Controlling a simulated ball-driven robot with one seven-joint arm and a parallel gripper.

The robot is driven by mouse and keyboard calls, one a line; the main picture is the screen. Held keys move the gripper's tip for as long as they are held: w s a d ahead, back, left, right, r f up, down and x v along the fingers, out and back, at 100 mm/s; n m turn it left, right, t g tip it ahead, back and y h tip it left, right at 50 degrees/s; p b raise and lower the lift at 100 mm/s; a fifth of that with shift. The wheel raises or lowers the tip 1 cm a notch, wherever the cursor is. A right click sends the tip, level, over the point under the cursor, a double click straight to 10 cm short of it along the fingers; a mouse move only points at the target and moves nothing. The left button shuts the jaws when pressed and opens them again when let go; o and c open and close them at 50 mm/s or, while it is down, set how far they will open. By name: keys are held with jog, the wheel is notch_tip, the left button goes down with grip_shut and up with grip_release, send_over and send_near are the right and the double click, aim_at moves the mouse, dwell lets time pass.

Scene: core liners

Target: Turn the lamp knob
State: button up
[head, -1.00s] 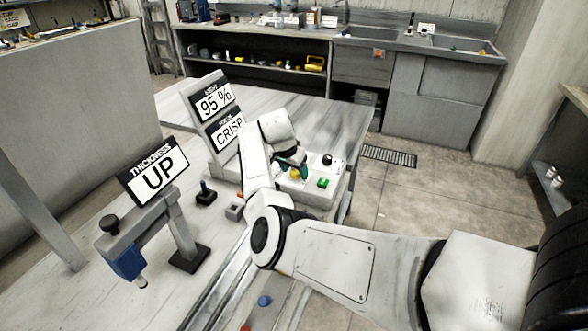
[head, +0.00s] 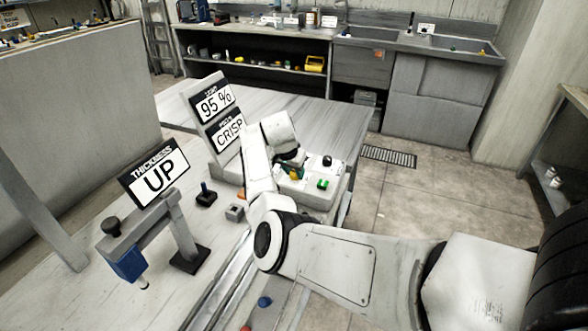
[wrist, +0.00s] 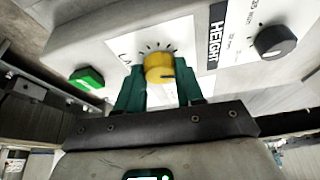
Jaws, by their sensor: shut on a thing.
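The lamp knob is a yellow knob (wrist: 158,67) on a white control panel, with tick marks around it, in the wrist view. My gripper (wrist: 159,88) has its two green fingers on either side of the knob and is shut on it. In the head view the yellow knob (head: 295,175) is a small spot on the panel box, partly hidden by my wrist. A sign (head: 215,102) reads 95 % and the sign below it (head: 228,132) reads CRISP.
A green button (wrist: 87,78) and a black HEIGHT knob (wrist: 275,42) flank the yellow knob. A THICKNESS sign (head: 158,175) reads UP above a stand with a blue block (head: 126,263). A small black joystick (head: 206,196) stands left of my arm.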

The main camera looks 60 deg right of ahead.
jog(key=shift+n, duration=0.4)
jog(key=o, duration=1)
jog(key=shift+o, duration=0.2)
jog(key=v, duration=1)
jog(key=shift+a+r+b, duration=0.2)
jog(key=shift+r+b, duration=0.1)
jog(key=shift+r, duration=0.05)
jog(key=shift+s, duration=0.2)
